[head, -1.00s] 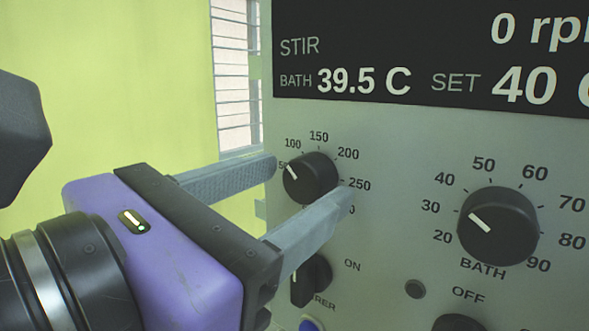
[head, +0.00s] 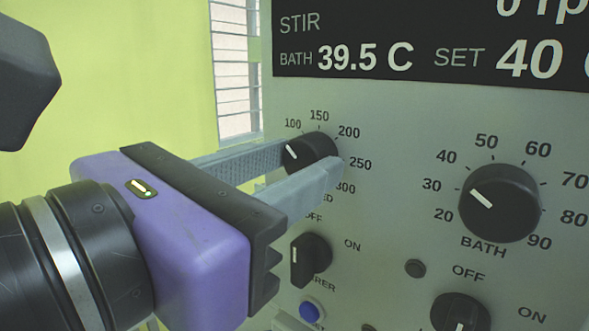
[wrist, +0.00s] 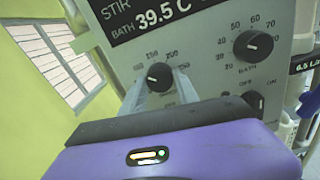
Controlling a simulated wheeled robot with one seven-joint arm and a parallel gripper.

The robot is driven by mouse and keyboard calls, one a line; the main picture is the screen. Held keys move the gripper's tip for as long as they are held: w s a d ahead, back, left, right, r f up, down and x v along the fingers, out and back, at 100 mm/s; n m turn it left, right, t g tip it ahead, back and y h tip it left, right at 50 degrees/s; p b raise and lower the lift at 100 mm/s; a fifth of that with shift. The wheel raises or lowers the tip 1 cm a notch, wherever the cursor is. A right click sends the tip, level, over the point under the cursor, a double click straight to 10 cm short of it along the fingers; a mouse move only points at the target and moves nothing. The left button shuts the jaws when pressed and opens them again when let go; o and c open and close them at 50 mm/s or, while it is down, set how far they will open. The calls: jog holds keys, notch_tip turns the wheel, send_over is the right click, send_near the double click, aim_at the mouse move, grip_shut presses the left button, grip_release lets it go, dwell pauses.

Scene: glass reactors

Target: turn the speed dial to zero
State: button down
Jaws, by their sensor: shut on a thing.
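The speed dial (head: 316,147) is a black knob at the upper left of the grey panel, ringed by numbers up to 300. Its white mark points up and left, below the 100 label. My gripper (head: 312,158) reaches in from the left and is shut on the dial, with one grey finger on each side. The near finger hides the dial's lower part. In the wrist view the speed dial (wrist: 159,74) sits between the two fingertips (wrist: 161,84). The display (head: 420,45) above shows a STIR line, a bath reading of 39.5 C and a set value of 40.
The bath dial (head: 499,203) stands to the right, its mark near 30. Below the speed dial is a stirrer switch knob (head: 309,260) with a blue button (head: 312,311) under it. Another switch knob (head: 460,314) is at lower right. A yellow wall and window blind lie left.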

jog(key=n+b, duration=0.3)
jog(key=shift+f+n, duration=0.1)
jog(key=shift+n, duration=0.2)
jog(key=n+b, duration=0.2)
jog(key=n, duration=0.2)
jog(key=shift+n+g, duration=0.3)
jog(key=n+b, duration=0.1)
jog(key=n, duration=0.3)
jog(key=shift+r, duration=0.2)
jog(key=shift+a+r+n+b, duration=0.1)
jog(key=shift+n+b, duration=0.6)
jog(key=shift+n, duration=1.6)
jog(key=c, duration=0.9)
grip_release()
